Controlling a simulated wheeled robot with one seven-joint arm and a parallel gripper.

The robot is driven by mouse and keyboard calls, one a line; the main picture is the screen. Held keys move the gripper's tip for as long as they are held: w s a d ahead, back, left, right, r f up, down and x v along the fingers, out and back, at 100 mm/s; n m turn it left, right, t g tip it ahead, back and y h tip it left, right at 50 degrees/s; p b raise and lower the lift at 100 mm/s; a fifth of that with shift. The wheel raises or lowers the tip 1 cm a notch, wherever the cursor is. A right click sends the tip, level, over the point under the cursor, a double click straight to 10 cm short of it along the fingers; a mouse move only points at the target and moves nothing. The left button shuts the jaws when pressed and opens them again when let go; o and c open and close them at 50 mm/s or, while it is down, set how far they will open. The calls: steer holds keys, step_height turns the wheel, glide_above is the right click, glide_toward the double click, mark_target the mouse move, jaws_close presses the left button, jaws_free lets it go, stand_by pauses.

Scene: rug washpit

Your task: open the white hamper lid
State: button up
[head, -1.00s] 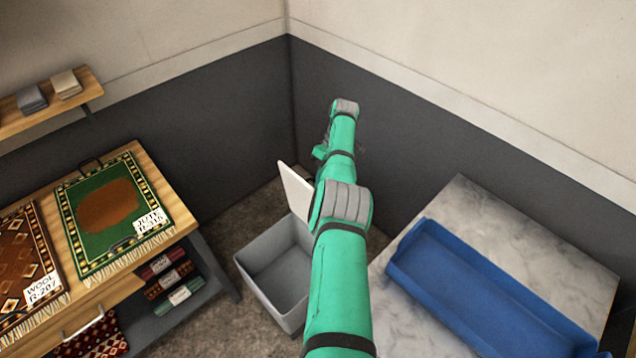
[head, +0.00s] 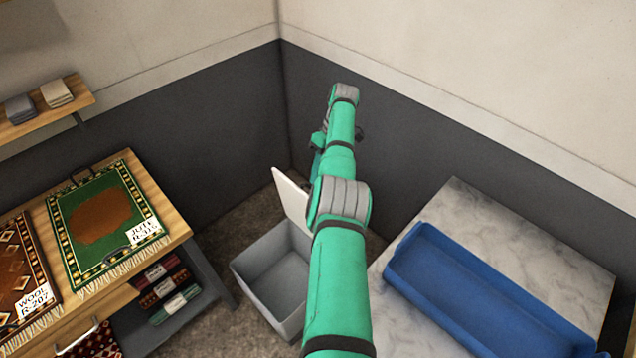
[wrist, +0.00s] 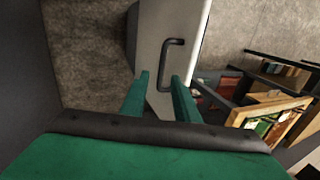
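The hamper (head: 262,262) is a grey-white open box on the floor between the wooden table and the marble-topped counter. Its white lid (head: 290,198) stands raised, roughly upright at the back edge, and the inside of the box shows. In the wrist view the lid (wrist: 150,40) is a pale panel with a dark bar handle (wrist: 177,42). My gripper (wrist: 160,76) is open, its two green fingers apart in front of the lid. The handle's lower end appears between the fingertips, not clamped; contact cannot be told. My arm hides part of the lid and hamper in the head view.
A wooden table (head: 160,205) with rugs stands at left, rolled rugs on its lower shelf. At right is a marble-topped counter (head: 480,215) with a blue tray (head: 450,280). Dark-lower walls meet in a corner behind the hamper. Carpet is bare beside the hamper.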

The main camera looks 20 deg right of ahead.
steer(key=shift+v, duration=2.45)
steer(key=shift+a, duration=0.1)
steer(key=shift+a, duration=0.1)
